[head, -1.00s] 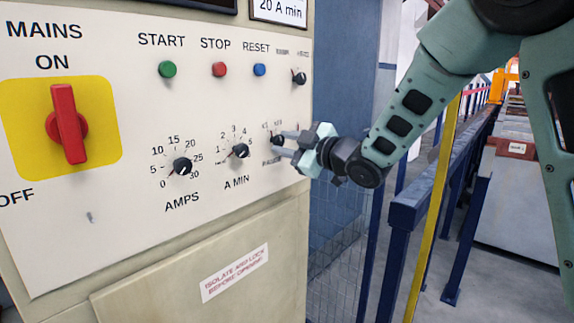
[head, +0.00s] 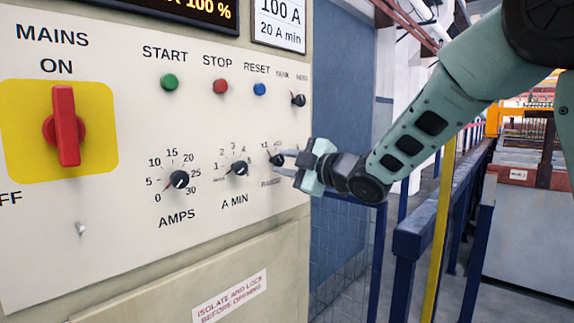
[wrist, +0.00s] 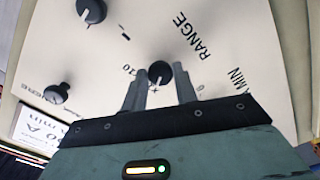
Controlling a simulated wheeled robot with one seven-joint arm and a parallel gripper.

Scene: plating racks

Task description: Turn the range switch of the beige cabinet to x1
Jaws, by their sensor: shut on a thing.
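The beige cabinet (head: 130,240) fills the left of the head view. Its range switch (head: 276,160) is a small black knob at the right end of the lower row, with x1 printed at its upper left. My gripper (head: 284,162) reaches it from the right and is shut on it. In the wrist view the knob (wrist: 160,72) sits between my fingertips (wrist: 160,82). Its white mark points down there, toward a label partly hidden by a finger; "10" shows to the left. In the head view the pointer is too small to read surely.
AMPS (head: 178,179) and A MIN (head: 238,168) knobs stand left of the range switch. Another small knob (head: 299,100) is above it. The red mains handle (head: 66,125) is far left. Blue rails (head: 420,230) and a yellow post (head: 440,200) stand right.

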